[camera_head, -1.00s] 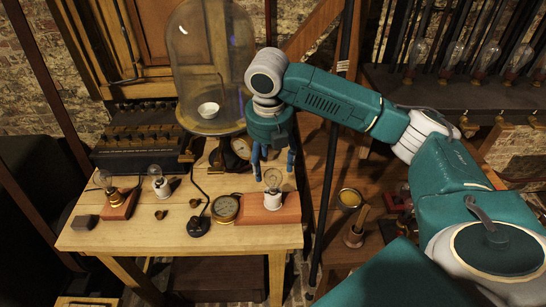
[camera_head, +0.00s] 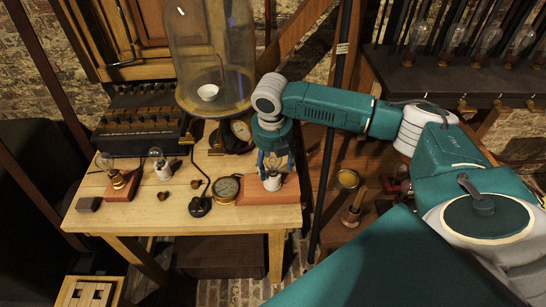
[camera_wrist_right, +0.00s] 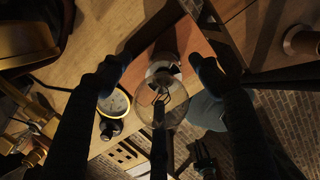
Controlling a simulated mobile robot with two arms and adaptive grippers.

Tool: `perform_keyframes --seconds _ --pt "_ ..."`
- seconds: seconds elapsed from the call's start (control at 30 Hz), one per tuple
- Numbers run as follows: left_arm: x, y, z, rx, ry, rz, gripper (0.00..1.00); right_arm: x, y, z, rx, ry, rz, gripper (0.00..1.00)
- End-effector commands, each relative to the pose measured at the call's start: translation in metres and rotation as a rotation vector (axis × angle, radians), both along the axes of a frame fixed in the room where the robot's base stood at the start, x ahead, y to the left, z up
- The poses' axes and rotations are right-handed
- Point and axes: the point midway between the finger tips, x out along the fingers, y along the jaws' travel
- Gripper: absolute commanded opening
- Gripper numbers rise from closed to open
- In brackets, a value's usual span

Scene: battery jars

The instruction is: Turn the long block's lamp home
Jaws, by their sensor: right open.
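The long reddish block (camera_head: 250,191) lies at the right end of the wooden table, and it also shows in the right wrist view (camera_wrist_right: 195,45). Its lamp (camera_head: 272,182), clear glass on a pale base, stands on it. My right gripper (camera_head: 274,164) is above the block, pointing down, with its fingers on either side of the lamp. In the right wrist view the fingers (camera_wrist_right: 159,72) are apart, and the lamp's glass (camera_wrist_right: 166,103) sits between them with gaps on both sides. I cannot tell how far the lamp is turned. My left gripper is not in view.
A round brass gauge (camera_head: 226,189) lies close to the long block's left end. A glass dome (camera_head: 212,55) stands behind. A shorter block (camera_head: 120,188) with a lamp, another small lamp (camera_head: 161,166) and a dark block (camera_head: 88,204) are at left. The table's front strip is clear.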

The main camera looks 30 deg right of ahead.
Motion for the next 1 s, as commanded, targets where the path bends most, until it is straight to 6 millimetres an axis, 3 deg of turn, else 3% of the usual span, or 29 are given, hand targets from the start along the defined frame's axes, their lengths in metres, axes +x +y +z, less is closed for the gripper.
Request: perform_keyframes --seconds 0.2,0.5,1.0 --pt "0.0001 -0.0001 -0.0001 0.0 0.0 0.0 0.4 0.0002 0.0003 -0.0004 0.0 0.0 0.0 0.63" --pt "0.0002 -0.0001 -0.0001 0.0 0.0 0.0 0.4 0.0002 0.0004 -0.0001 0.001 -0.001 0.0 0.06" --pt "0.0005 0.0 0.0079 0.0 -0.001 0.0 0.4 0.0002 -0.0001 0.0025 -0.002 -0.003 -0.038 0.03"
